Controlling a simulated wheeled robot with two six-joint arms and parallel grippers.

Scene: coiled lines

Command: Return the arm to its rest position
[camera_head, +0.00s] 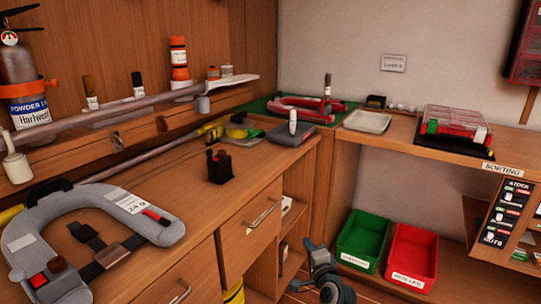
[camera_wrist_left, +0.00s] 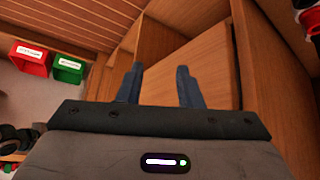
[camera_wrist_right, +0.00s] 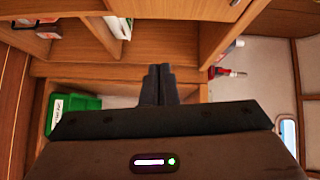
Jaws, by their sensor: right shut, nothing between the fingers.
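My right gripper (camera_head: 313,246) is low at the bottom middle of the head view, in front of the cabinet's open shelves and left of the bins. In the right wrist view my right gripper (camera_wrist_right: 157,72) has its two dark fingers together, with nothing between them. My left gripper does not show in the head view. In the left wrist view my left gripper (camera_wrist_left: 160,75) has its fingers apart and empty, in front of wooden cabinet panels. Neither gripper holds anything.
A green bin (camera_head: 363,238) and a red bin (camera_head: 411,254) stand on the lower right. A wooden workbench (camera_head: 210,215) with drawers fills the left, with a grey clamp-like frame (camera_head: 100,205) on it. A counter (camera_head: 400,140) runs along the back. Cabinet edges are close to both grippers.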

